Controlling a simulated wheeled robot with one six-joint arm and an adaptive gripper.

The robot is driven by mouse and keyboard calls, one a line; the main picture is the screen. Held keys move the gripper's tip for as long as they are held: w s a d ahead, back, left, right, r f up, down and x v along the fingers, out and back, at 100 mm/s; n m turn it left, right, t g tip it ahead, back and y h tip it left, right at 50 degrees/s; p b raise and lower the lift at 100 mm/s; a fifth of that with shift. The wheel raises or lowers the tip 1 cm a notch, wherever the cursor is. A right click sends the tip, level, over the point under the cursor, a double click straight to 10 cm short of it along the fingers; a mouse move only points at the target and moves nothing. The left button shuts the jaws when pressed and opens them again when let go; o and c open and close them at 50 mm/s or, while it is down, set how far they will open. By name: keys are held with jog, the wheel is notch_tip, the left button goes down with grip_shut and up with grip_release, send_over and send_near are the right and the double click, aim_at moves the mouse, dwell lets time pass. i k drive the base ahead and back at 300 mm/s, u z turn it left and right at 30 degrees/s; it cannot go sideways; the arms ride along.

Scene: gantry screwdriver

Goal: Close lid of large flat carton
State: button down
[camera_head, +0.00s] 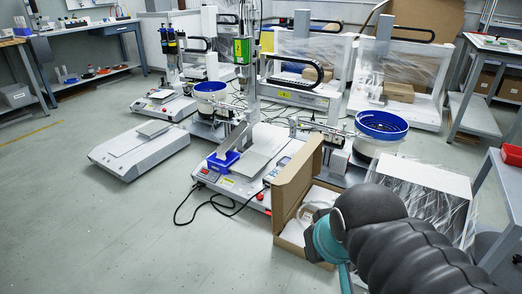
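A large flat brown carton (289,240) lies on the floor in the lower middle of the head view. Its lid (297,180) stands up steeply, so the carton is open. A pale item, perhaps packing material, shows inside; I cannot tell what it is. My arm, with a black sleeve and teal joints, reaches in from the lower right and covers the carton's right and near parts. My gripper is not visible, so I cannot tell whether it touches the carton or lid.
A gantry machine with a blue tray (222,162) stands just behind the carton. Black cables (216,204) lie on the floor to its left. A plastic-wrapped white box (425,190) stands close on the right. The floor at lower left is clear.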

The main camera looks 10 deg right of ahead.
aim_at(301, 181)
jog(key=u, duration=0.25)
jog(key=i, duration=1.25)
jog(key=z, duration=0.85)
